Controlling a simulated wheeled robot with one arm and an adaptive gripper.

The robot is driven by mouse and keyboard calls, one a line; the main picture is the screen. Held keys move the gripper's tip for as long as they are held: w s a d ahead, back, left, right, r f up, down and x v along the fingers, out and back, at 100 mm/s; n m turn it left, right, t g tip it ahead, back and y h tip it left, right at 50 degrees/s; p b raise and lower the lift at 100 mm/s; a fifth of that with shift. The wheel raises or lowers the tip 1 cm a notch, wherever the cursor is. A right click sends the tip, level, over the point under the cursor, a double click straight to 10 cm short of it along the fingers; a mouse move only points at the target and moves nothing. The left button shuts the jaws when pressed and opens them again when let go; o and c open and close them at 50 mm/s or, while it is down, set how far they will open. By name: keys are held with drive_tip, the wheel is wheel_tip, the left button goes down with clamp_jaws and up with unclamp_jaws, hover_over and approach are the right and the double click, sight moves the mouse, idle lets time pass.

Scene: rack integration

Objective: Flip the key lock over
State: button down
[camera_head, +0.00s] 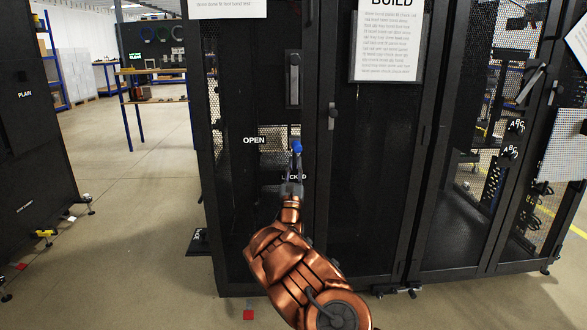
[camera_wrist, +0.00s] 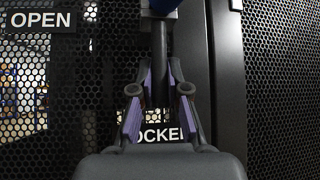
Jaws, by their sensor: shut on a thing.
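The key lock shows as a dark upright bar with a blue end (camera_head: 297,146) on the black mesh rack door. It stands between the OPEN label (camera_head: 254,140) and the LOCKED label (camera_head: 293,177), which is partly hidden by my gripper. In the wrist view the blue end (camera_wrist: 164,6) is at the top edge, with the dark bar running down from it. My gripper (camera_head: 296,165) reaches up from below.
The rack door has a long handle (camera_head: 293,78) above the lock. A smaller latch (camera_head: 332,117) is on the door to the right. A BUILD sheet (camera_head: 387,45) hangs at the upper right. Another dark rack (camera_head: 30,130) stands at the left, with open floor (camera_head: 145,200) between.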

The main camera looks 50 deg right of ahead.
idle(0.4)
drive_tip(key=c, duration=1.2)
unclamp_jaws()
drive_tip(key=shift+o, duration=0.2)
drive_tip(key=shift+s+a+f, duration=0.15)
drive_tip(key=shift+a+f, duration=0.05)
drive_tip(key=shift+f, duration=0.2)
drive_tip(key=v, duration=1.1)
drive_tip(key=shift+s+r, duration=0.1)
drive_tip(key=shift+r, duration=0.05)
